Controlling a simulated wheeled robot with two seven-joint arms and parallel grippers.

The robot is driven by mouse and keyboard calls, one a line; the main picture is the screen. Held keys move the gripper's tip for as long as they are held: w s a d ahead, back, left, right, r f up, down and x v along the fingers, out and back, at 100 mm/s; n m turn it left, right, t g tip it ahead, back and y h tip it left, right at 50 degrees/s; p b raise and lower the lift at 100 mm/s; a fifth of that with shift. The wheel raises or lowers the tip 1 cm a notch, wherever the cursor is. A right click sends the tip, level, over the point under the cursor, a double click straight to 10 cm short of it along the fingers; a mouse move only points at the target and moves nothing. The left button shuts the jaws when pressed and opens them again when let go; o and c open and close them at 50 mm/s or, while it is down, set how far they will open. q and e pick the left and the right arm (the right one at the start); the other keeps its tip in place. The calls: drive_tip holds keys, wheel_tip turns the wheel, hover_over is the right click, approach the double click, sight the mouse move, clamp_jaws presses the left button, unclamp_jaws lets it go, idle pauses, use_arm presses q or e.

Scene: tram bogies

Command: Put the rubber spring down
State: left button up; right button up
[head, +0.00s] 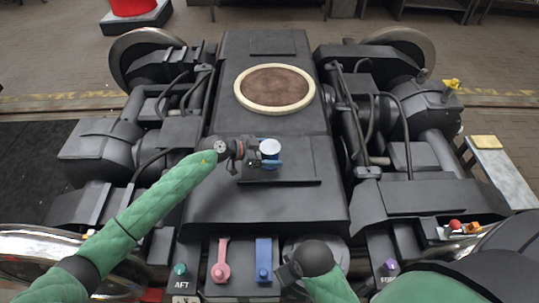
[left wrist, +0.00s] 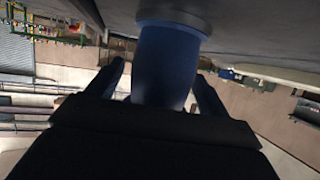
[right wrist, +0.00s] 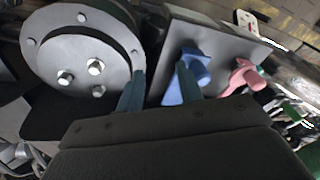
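The rubber spring (head: 270,147) has a pale round top and stands on the dark middle deck of the bogie. In the left wrist view it shows as a blue cylinder (left wrist: 165,65) with a dark flange against the grey deck. My left gripper (head: 262,152) comes in from the left with its fingers on both sides of it. A narrow gap shows between one finger and the cylinder, so the fingers look apart from it. My right gripper (right wrist: 158,85) is open and empty near the front edge; its fingertips are hidden in the head view.
A blue lever (head: 263,262) and a pink lever (head: 221,262) stand at the front, close to my right gripper. A round brown pad in a cream ring (head: 274,88) lies behind the spring. Hoses and side frames flank the deck.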

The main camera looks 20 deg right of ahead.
use_arm(q)
drive_tip(key=c, duration=1.2)
